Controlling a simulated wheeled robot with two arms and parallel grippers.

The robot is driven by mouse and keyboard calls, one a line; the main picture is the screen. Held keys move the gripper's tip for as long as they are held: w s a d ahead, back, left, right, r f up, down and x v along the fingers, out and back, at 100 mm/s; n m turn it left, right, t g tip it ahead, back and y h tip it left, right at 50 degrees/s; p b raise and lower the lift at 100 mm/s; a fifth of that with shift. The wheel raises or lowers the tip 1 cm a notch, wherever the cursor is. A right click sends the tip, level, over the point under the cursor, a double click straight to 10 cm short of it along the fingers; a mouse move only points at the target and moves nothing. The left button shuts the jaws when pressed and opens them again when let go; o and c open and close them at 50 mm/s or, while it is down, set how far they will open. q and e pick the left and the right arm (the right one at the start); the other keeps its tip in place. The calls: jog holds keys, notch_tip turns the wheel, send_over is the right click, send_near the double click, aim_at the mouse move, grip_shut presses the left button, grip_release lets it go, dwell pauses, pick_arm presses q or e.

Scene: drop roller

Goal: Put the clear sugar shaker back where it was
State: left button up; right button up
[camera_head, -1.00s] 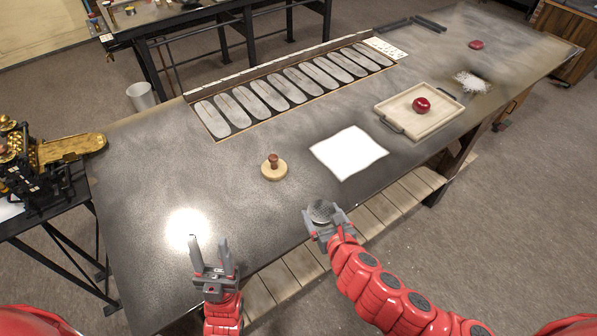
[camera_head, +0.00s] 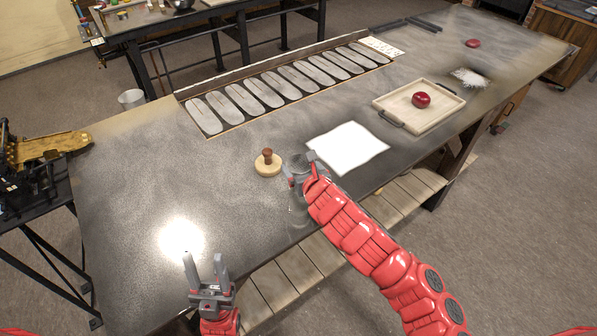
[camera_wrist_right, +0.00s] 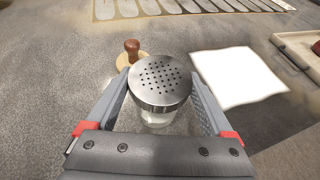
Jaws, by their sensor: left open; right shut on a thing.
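The clear sugar shaker (camera_wrist_right: 160,85) has a round, perforated metal lid and a clear body below it. In the right wrist view it stands between the fingers of my right gripper (camera_wrist_right: 160,100), which is shut on it. In the head view my right gripper (camera_head: 300,172) holds the shaker (camera_head: 297,200) over the grey table, just right of the wooden stamp. Whether its base touches the table I cannot tell. My left gripper (camera_head: 207,270) is open and empty at the table's near edge, fingers pointing up.
A wooden disc with a brown knob (camera_head: 267,165) is close on the left. A white sheet (camera_head: 348,148) lies to the right. Beyond it are a wooden tray (camera_head: 437,118) with a red ball (camera_head: 420,100) and a white powder pile (camera_head: 468,76). The table's left part is clear.

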jog(key=shift+w+a, duration=0.25)
jog(key=shift+w, duration=0.15)
notch_tip(320, 180, down, 3)
jog(key=shift+p, duration=1)
jog(key=shift+f, duration=0.25)
jog(key=shift+f, duration=0.1)
jog(key=shift+f, duration=0.15)
jog(key=o, duration=1.3)
